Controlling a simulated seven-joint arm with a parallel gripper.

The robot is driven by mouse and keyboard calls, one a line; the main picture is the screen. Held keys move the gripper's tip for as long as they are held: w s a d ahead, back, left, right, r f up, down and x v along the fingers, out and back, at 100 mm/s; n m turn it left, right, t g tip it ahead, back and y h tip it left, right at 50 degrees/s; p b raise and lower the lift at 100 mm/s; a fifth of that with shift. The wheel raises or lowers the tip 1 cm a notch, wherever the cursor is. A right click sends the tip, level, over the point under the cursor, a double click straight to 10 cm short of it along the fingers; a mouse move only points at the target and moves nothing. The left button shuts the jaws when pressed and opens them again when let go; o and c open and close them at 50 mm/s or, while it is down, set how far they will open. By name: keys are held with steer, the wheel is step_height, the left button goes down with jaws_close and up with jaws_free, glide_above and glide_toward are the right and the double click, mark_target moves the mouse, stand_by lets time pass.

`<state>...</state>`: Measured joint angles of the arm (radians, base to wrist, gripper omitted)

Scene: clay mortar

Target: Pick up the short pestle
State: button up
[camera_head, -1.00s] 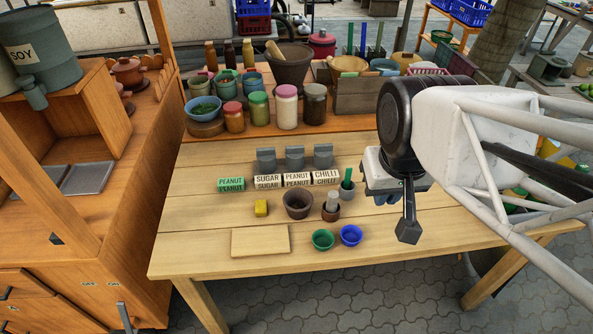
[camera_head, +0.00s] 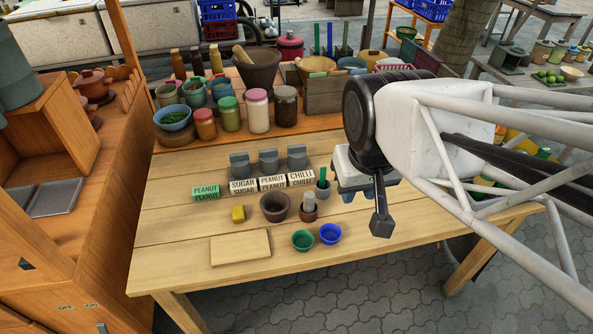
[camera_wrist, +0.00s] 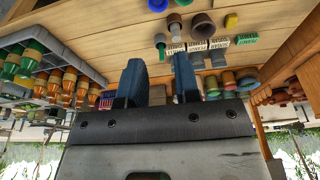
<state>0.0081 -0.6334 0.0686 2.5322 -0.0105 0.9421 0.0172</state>
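The short pestle (camera_head: 309,199) stands upright with its pale end up in a small brown cup (camera_head: 308,214), right of a small brown clay mortar (camera_head: 275,207). Its lower end is hidden in the cup. In the wrist view, the pestle (camera_wrist: 160,39) and the mortar (camera_wrist: 203,25) show above the fingers, with the table seen upside down. My gripper (camera_wrist: 160,68) has two blue fingers set well apart with nothing between them. In the head view my gripper (camera_head: 356,187) hangs right of the pestle, apart from it, partly hidden by my arm.
Green (camera_head: 302,241) and blue (camera_head: 330,235) bowls sit in front. A yellow block (camera_head: 238,214), a board (camera_head: 240,247) and labelled blocks (camera_head: 243,187) lie nearby. A large mortar (camera_head: 259,72) stands behind.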

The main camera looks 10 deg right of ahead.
steer(key=o, duration=0.6)
steer(key=shift+w, duration=0.1)
steer(key=m+g, duration=0.3)
steer(key=m, duration=0.6)
glide_above(310, 195)
step_height(310, 195, down, 20)
steer(key=shift+r, duration=0.1)
steer(key=shift+f, duration=0.4)
steer(key=shift+f, duration=1.3)
